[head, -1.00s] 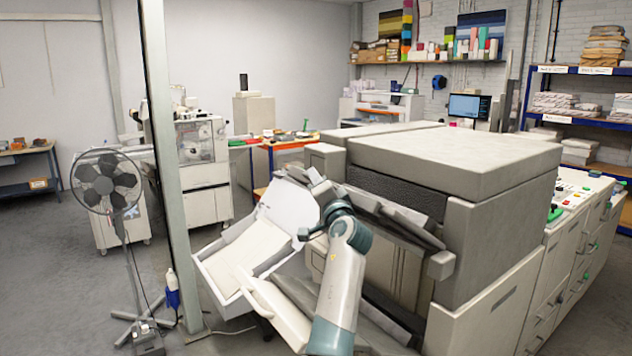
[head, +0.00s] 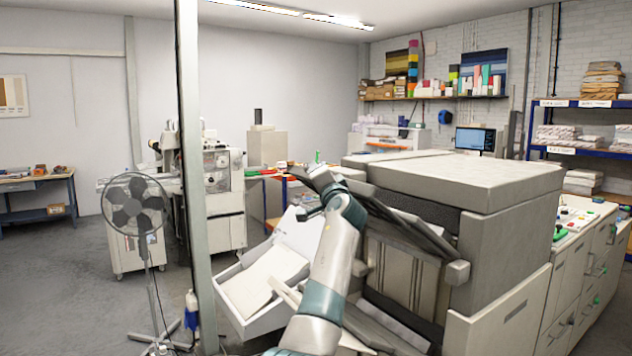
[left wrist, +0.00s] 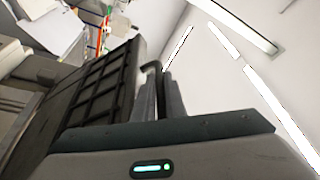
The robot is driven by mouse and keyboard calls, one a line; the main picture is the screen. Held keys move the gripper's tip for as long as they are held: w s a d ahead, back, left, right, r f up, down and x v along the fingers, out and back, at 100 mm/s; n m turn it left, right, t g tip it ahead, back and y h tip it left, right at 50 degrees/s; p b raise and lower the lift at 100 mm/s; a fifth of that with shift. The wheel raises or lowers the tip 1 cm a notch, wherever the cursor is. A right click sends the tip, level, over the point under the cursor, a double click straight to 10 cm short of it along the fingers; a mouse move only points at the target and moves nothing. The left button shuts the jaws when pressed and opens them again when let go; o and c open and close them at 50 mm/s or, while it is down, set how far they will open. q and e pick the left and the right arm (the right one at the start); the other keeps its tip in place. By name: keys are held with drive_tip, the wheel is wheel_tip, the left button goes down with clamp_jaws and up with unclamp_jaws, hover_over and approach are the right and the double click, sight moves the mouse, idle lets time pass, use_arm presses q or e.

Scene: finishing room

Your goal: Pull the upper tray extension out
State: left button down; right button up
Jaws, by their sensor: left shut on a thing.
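The finishing machine (head: 512,240) stands at the right of centre in the head view. A dark grey sloping upper tray (head: 400,218) juts from its left end. My left gripper (head: 326,186) is at the tray's outer left end, partly hidden by my own wrist. In the left wrist view, the two grey fingers (left wrist: 163,98) are close together on a thin dark hooked edge, which I take to be the upper tray extension (left wrist: 151,67). A dark ribbed panel (left wrist: 98,92) lies just left of the fingers. My right gripper is not in view.
A white open tray (head: 262,290) stands low, left of my arm. A grey post (head: 198,200) and a floor fan (head: 136,208) stand further left. Open floor lies left of the fan.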

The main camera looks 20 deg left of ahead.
use_arm(q)
drive_tip(key=shift+s+a+r, duration=0.1)
drive_tip(key=shift+a+r, duration=0.1)
drive_tip(key=shift+a, duration=0.05)
drive_tip(key=shift+d, duration=0.1)
drive_tip(key=c, duration=2.1)
unclamp_jaws()
drive_tip(key=shift+a, duration=0.2)
drive_tip(key=shift+d+f, duration=0.15)
drive_tip(key=b+v, duration=0.7)
drive_tip(key=v, duration=1)
drive_tip(key=shift+s+d, duration=0.1)
drive_tip(key=shift+d, duration=0.05)
